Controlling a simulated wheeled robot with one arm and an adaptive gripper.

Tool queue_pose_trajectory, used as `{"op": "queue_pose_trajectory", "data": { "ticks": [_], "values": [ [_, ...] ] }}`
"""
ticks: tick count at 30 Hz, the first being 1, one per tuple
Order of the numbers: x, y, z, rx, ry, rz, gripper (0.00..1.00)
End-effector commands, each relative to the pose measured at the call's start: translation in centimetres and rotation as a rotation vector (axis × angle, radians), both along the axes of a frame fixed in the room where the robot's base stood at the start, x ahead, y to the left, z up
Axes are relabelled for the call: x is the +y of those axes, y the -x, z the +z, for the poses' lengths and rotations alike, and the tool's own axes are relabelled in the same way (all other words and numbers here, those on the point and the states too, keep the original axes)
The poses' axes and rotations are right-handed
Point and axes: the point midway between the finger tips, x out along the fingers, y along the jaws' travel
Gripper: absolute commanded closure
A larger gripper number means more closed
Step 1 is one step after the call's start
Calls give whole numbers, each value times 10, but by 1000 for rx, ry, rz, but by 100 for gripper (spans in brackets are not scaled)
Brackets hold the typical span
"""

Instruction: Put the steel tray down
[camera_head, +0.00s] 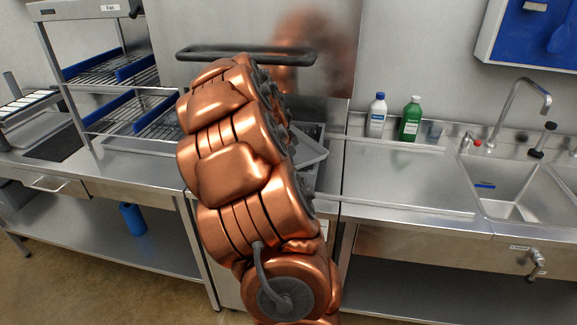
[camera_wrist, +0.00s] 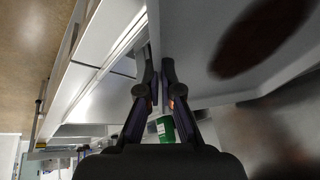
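The steel tray (camera_wrist: 205,70) fills the upper middle and right of the wrist view, with its thin rim running down between my fingertips. A dark brown oval patch shows on its surface; I cannot tell if it is contents or a reflection. My gripper (camera_wrist: 157,78) is closed on this rim, one finger on each side. In the head view a pale grey tilted piece of the tray (camera_head: 312,152) shows just right of my copper arm. My arm hides the rest of it and my gripper there. I cannot tell whether the tray touches the counter.
A steel counter (camera_head: 385,180) runs to the right, mostly clear, to a sink (camera_head: 515,195). A white bottle (camera_head: 376,116) and a green bottle (camera_head: 410,119) stand at its back. A wire-shelf rack (camera_head: 110,72) stands at left. A dark bar (camera_head: 245,55) crosses behind my arm.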

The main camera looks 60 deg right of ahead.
Motion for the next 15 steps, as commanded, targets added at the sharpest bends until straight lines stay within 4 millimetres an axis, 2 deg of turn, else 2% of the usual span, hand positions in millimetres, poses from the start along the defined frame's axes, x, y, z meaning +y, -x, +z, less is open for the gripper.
{"op": "queue_pose_trajectory", "data": {
  "ticks": [13, 15],
  "values": [
    [0, 1, -8, 0, 1, -3, 100],
    [0, 1, -8, 0, 0, -2, 92]
  ]
}}
